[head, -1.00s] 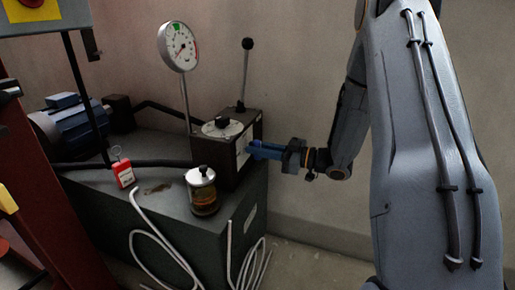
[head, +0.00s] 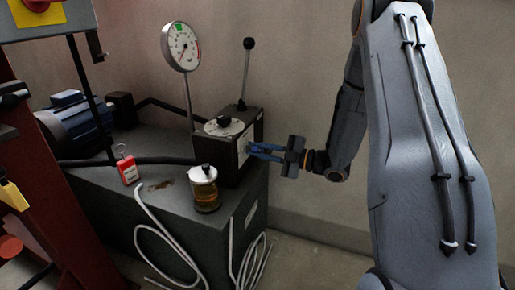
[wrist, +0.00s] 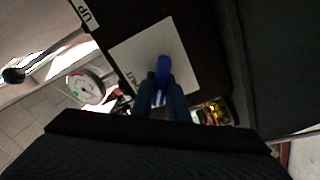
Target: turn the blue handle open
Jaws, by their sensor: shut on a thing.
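The blue handle (wrist: 163,68) stands out from a white label plate (wrist: 140,60) on the side of a dark box (head: 232,158). In the wrist view my gripper (wrist: 162,92) has its two blue fingers on either side of the handle, shut on it. In the head view my gripper (head: 252,150) reaches from the right to the box's side face. The handle cannot be made out there; the fingertips cover that spot. The label's lettering is only partly readable.
The box stands on a dark green tank (head: 150,205). A gauge (head: 182,46) on a rod and a black-knobbed lever (head: 245,75) rise near it. A glass jar (head: 205,190), a red tag (head: 128,170) and a motor (head: 75,127) are to the left. White hoses (head: 170,250) hang in front.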

